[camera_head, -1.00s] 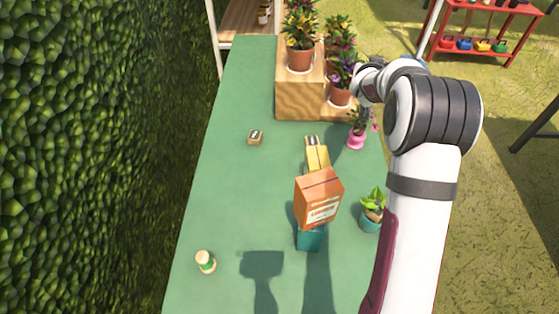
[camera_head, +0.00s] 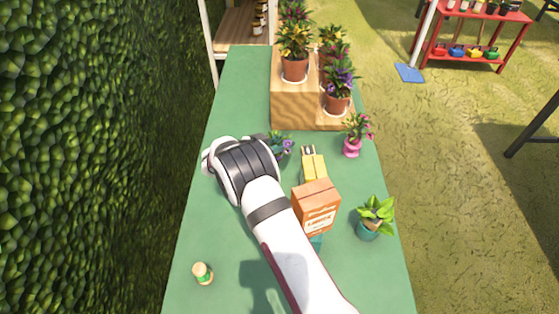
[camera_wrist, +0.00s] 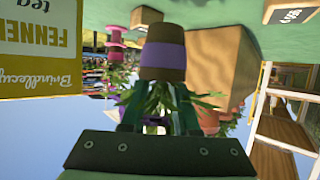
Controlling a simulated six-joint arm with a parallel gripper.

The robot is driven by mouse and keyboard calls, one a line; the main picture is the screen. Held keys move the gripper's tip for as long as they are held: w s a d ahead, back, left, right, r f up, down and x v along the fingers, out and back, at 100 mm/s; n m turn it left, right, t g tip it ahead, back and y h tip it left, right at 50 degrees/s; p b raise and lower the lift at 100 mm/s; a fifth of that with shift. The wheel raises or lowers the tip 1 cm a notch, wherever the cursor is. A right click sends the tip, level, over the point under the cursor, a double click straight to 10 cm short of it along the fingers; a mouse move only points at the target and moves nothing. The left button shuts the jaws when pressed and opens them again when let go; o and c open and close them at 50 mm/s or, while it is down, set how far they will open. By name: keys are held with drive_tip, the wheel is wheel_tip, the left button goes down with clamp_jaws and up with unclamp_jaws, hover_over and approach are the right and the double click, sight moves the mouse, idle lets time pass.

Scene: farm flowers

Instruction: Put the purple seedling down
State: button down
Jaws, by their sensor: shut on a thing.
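My gripper is shut on the seedling. Whether the pot touches the table is unclear.
The orange-brown box (camera_head: 317,207) and yellow box (camera_head: 314,165) stand right of my arm. A pink-potted plant (camera_head: 352,147) and teal-potted plant (camera_head: 370,228) are farther right. The wooden stand (camera_head: 292,101) holds several pots.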

wheel_tip(320, 180, down, 5)
drive_tip(key=shift+f, duration=0.1)
drive_tip(key=shift+f, duration=0.1)
drive_tip(key=c, duration=0.7)
unclamp_jaws()
drive_tip(key=shift+o, duration=0.2)
